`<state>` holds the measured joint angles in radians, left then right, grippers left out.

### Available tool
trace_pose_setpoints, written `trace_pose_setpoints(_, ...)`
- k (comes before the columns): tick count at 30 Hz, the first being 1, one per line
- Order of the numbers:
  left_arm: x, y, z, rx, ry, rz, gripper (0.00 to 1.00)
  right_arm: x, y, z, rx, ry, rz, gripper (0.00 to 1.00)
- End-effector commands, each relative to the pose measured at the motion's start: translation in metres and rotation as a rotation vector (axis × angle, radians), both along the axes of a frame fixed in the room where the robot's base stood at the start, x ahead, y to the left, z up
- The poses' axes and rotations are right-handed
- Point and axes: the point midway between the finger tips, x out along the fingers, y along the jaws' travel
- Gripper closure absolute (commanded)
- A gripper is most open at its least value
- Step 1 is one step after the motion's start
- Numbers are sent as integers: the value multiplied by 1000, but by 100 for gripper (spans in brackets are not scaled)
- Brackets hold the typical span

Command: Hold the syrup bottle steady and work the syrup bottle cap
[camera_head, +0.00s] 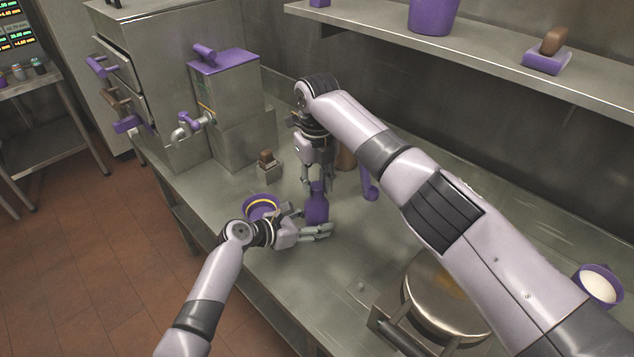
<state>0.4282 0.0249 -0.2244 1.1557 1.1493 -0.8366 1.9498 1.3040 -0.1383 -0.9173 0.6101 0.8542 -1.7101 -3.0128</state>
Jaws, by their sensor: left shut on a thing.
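The syrup bottle (316,207) is purple and stands upright on the steel counter. My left gripper (316,227) reaches in from the left and is shut on the lower part of the bottle. My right gripper (317,178) points straight down over the top of the bottle, with its fingers at the cap and neck. The cap is mostly hidden between these fingers, and I cannot tell whether they grip it.
A purple bowl with a yellow ring (262,206) stands just behind my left gripper. A small block with a brown top (267,166) is behind it. A purple-handled item (369,186) is right of the bottle.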

Motion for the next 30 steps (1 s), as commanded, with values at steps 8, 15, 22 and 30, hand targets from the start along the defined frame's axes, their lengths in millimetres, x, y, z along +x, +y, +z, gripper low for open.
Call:
trace_pose_setpoints(8, -1, 1, -3, 4, 3, 1, 97, 1, -1, 0, -3, -1, -4, 58)
trace_pose_setpoints(15, -1, 1, -3, 5, 2, 0, 97, 1, 0, 0, -2, -2, -4, 58)
trace_pose_setpoints(22, -1, 1, -3, 5, 2, 0, 97, 1, 1, 0, -2, -2, -6, 58)
trace_pose_setpoints(30, -1, 1, -3, 5, 2, 0, 97, 1, 1, -1, 5, 3, -621, 58)
